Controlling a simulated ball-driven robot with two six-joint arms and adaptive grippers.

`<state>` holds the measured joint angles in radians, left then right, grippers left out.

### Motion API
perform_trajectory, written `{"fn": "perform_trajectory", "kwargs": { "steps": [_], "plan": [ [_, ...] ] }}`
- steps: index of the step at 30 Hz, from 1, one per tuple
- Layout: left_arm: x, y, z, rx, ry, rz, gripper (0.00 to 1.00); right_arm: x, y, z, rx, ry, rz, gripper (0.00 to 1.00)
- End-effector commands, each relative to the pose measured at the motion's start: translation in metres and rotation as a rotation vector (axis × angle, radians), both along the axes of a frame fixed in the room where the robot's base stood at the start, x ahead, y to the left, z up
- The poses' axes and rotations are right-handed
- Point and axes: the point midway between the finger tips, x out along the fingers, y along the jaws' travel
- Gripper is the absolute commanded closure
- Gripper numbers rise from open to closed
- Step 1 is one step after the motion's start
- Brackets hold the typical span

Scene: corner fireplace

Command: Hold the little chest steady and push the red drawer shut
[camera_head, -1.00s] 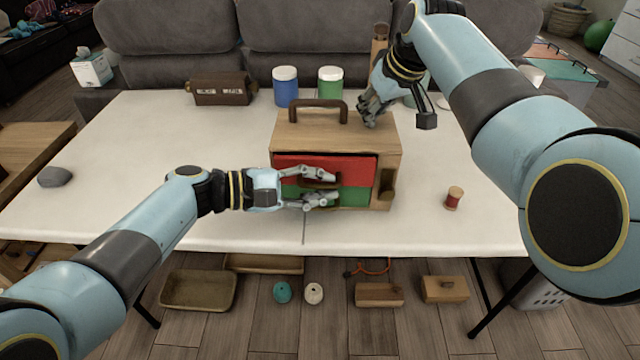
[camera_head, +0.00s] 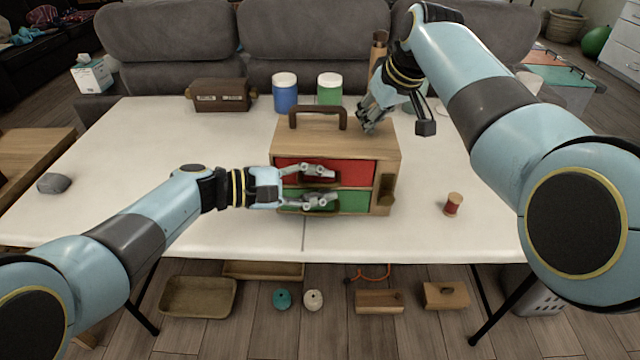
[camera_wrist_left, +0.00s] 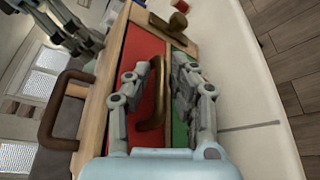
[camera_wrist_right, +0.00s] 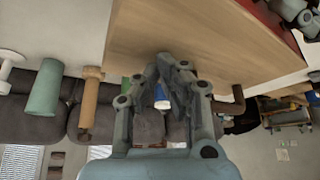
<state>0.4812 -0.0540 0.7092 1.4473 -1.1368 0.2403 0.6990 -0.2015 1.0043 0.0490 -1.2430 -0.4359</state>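The little wooden chest (camera_head: 335,132) stands on the white table, with a brown carry handle (camera_head: 318,110) on top. Its red drawer (camera_head: 355,172) is the upper one and looks about flush with the front frame. The green drawer (camera_head: 355,201) is below it. My left gripper (camera_head: 325,186) is open at the drawer fronts. In the left wrist view the red drawer's handle (camera_wrist_left: 153,95) lies between its fingers; I cannot tell if they touch it. My right gripper (camera_head: 366,119) looks shut, fingertips at the chest top's back right edge; contact is unclear.
A red thread spool (camera_head: 453,204) stands right of the chest. A blue jar (camera_head: 285,92), a green jar (camera_head: 330,89) and a brown box (camera_head: 221,95) stand behind. A grey stone (camera_head: 54,183) lies far left.

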Motion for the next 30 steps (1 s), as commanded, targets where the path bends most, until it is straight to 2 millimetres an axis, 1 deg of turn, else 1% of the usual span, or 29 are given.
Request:
{"fn": "perform_trajectory", "kwargs": {
  "steps": [1,2,9,13,17,21,24,27,30],
  "plan": [
    [0.0,0.0,0.0,0.0,0.0,0.0,0.69,-0.001,0.0,-0.002,-0.001,0.003,0.0,1.0],
    [0.0,0.0,0.0,-0.001,0.0,-0.001,0.66,-0.001,0.0,-0.002,-0.001,0.003,0.0,1.0],
    [0.0,0.0,0.0,-0.001,0.0,-0.001,0.66,-0.001,0.0,-0.002,-0.001,0.003,0.0,1.0],
    [-0.003,0.008,0.001,0.0,0.001,0.001,0.66,-0.001,0.0,-0.002,-0.001,0.003,0.0,1.0],
    [-0.011,0.029,0.005,0.002,-0.001,0.001,0.66,-0.001,0.0,-0.002,-0.001,0.003,0.0,1.0],
    [-0.021,0.06,0.012,0.004,0.0,0.001,0.66,-0.001,0.0,-0.002,-0.001,0.003,0.0,1.0],
    [-0.028,0.079,0.017,0.003,0.0,0.0,0.66,-0.001,0.0,-0.002,-0.001,0.003,0.0,1.0],
    [-0.033,0.094,0.022,0.002,0.0,0.0,0.66,-0.001,0.0,-0.002,-0.001,0.003,0.0,1.0],
    [-0.037,0.105,0.024,0.001,-0.001,-0.001,0.66,-0.001,0.0,-0.002,-0.001,0.003,0.0,1.0]
  ]
}}
